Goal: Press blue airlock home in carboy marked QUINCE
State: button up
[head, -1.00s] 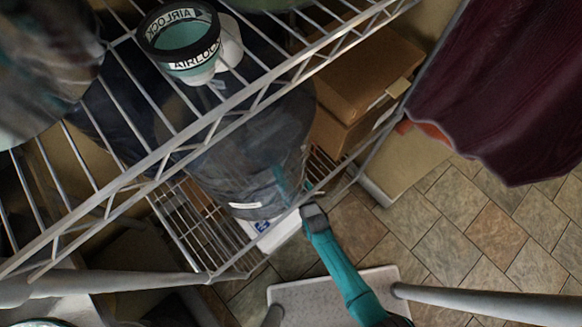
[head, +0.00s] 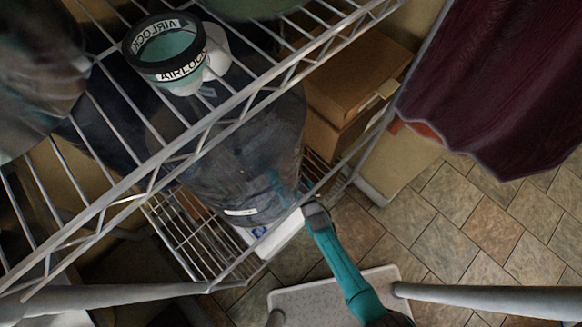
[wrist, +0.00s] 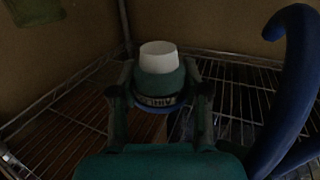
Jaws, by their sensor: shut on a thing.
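In the wrist view my gripper (wrist: 160,88) is shut on a teal piece with a white top and a dark lettered band (wrist: 159,80). Its lettering is too dim to read, and I cannot tell if it is the blue airlock. In the head view my gripper is hidden behind a dark blue, see-through carboy (head: 245,150) under the upper shelf. That carboy has a small white label, not readable here; no QUINCE marking shows. A teal cup with a black rim and AIRLOCK lettering (head: 172,60) stands on the upper wire shelf.
The wire shelf (head: 150,165) crosses above the carboy. Brown boxes (head: 350,75) stand to its right, and a dark red cloth (head: 490,90) hangs farther right. Tiled floor (head: 460,220) is open at lower right. A thick blue curved part (wrist: 292,90) rises close beside my gripper.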

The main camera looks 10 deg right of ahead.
jog(key=shift+w+d+f, duration=0.1)
jog(key=shift+w+d, duration=0.25)
jog(key=shift+d, duration=0.2)
jog(key=shift+w+d, duration=0.3)
jog(key=shift+d, duration=0.2)
jog(key=shift+w+d, duration=0.2)
jog(key=shift+d, duration=0.05)
jog(key=shift+w+d+f, duration=0.15)
jog(key=shift+w+d, duration=0.55)
jog(key=shift+d, duration=0.35)
jog(key=shift+w+d, duration=0.15)
jog(key=shift+d, duration=0.15)
jog(key=shift+w+d+f, duration=0.1)
jog(key=shift+w+d, duration=0.05)
jog(key=shift+d, duration=0.1)
jog(key=shift+w+d, duration=0.2)
jog(key=shift+d, duration=0.1)
jog(key=shift+w+d, duration=0.5)
jog(key=shift+d, duration=0.3)
jog(key=shift+w+d+f, duration=0.1)
jog(key=shift+w+d, duration=0.1)
jog(key=shift+d, duration=0.05)
jog(key=shift+w+d+f, duration=0.1)
jog(key=shift+w+d, duration=0.4)
jog(key=shift+d, duration=0.3)
jog(key=shift+w+d+f, duration=0.1)
jog(key=shift+w+d, duration=0.4)
jog(key=shift+d, duration=0.25)
